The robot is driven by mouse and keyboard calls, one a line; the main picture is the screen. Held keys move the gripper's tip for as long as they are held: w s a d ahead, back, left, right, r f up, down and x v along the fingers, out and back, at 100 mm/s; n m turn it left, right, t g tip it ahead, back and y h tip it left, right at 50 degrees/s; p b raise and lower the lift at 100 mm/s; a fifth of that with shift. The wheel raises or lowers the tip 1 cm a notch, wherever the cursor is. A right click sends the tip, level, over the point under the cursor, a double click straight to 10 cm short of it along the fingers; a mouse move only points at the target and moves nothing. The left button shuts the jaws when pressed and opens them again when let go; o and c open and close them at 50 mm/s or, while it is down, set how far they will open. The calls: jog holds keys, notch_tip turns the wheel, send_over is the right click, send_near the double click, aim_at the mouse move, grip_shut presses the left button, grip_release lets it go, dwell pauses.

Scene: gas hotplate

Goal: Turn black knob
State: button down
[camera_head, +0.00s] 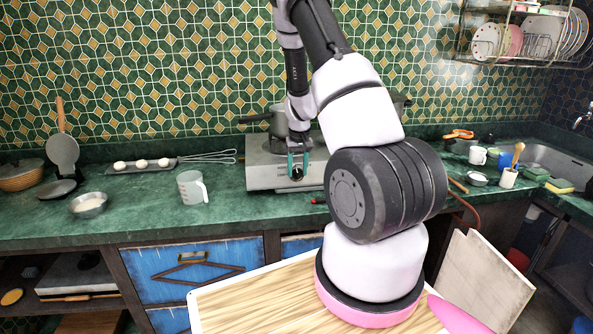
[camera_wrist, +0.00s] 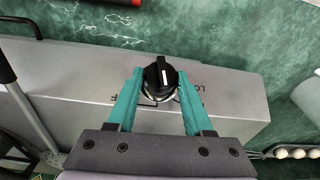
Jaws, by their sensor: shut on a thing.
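The black knob (camera_wrist: 160,77) sits on the front face of the grey gas hotplate (camera_wrist: 75,80), with printed letters on the panel around it. In the wrist view my gripper (camera_wrist: 155,84) has its two teal fingers on either side of the knob, shut on it. In the head view my gripper (camera_head: 298,168) reaches down in front of the hotplate (camera_head: 262,175), and the knob is a small dark spot between the fingertips. My arm hides the right part of the hotplate.
A pot (camera_head: 278,118) stands on the hotplate behind my gripper. A measuring cup (camera_head: 192,187) and a metal bowl (camera_head: 89,204) stand on the green counter to the left. A whisk (camera_head: 208,156) and a tray of eggs (camera_head: 140,164) lie behind them.

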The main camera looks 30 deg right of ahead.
jog(key=shift+d+m+t+y, duration=0.15)
jog(key=shift+m+t+y, duration=0.15)
jog(key=shift+m+y, duration=0.5)
jog(key=shift+s+y, duration=0.1)
jog(key=shift+y, duration=0.2)
jog(key=shift+c, duration=1.5)
grip_release()
jog(key=v, duration=1)
jog(key=shift+r, duration=0.35)
jog(key=shift+s, duration=0.1)
